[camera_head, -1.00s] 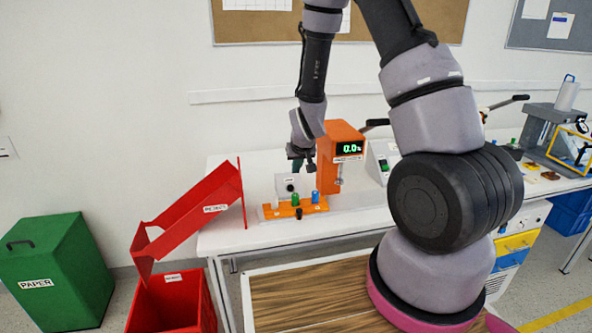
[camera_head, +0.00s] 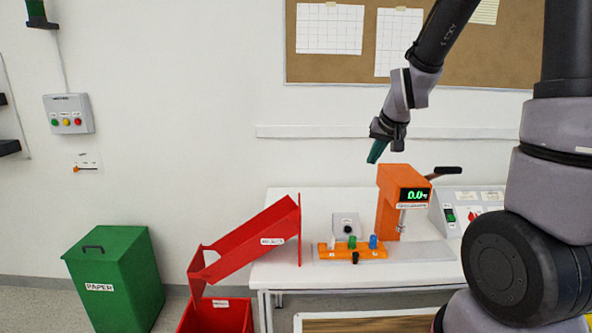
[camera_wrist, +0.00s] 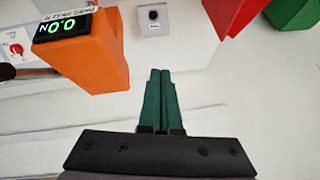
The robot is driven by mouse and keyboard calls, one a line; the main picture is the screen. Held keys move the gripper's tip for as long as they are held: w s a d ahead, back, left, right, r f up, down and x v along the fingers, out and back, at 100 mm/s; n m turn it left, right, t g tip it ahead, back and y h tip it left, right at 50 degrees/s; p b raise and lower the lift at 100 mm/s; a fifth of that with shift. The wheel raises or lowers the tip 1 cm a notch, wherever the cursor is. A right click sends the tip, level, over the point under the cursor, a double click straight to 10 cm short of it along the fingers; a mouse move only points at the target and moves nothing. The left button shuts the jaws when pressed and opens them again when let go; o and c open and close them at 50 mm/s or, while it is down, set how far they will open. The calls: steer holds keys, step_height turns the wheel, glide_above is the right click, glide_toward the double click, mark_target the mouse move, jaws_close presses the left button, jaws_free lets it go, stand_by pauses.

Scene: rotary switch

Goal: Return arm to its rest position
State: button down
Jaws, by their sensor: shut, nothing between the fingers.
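My gripper (camera_head: 377,151) is raised in front of the white wall, above the worktable (camera_head: 330,197) and a little above and left of the orange press. Its green fingers are together and empty; they also show closed in the wrist view (camera_wrist: 160,80). A grey box with a black rotary knob (camera_head: 346,227) stands on the table below the gripper, apart from it. The box also shows at the top of the wrist view (camera_wrist: 153,20). My gripper touches nothing.
The orange press (camera_head: 392,200) with a green 0.0 display stands close below. An orange block with coloured pegs (camera_head: 352,250), a red chute (camera_head: 250,240) and a control box with a red knob (camera_head: 465,212) are nearby.

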steer(key=s+d+r+m, duration=0.1)
steer(key=s+r, duration=0.7)
steer(key=s, duration=0.2)
steer(key=s+d+r+m, duration=0.1)
steer(key=s+d+r, duration=0.1)
steer(key=s+r, duration=0.6)
steer(key=s, duration=0.3)
steer(key=shift+s+t+y, duration=0.15)
steer(key=shift+t+y, duration=0.15)
steer(key=shift+y, duration=0.1)
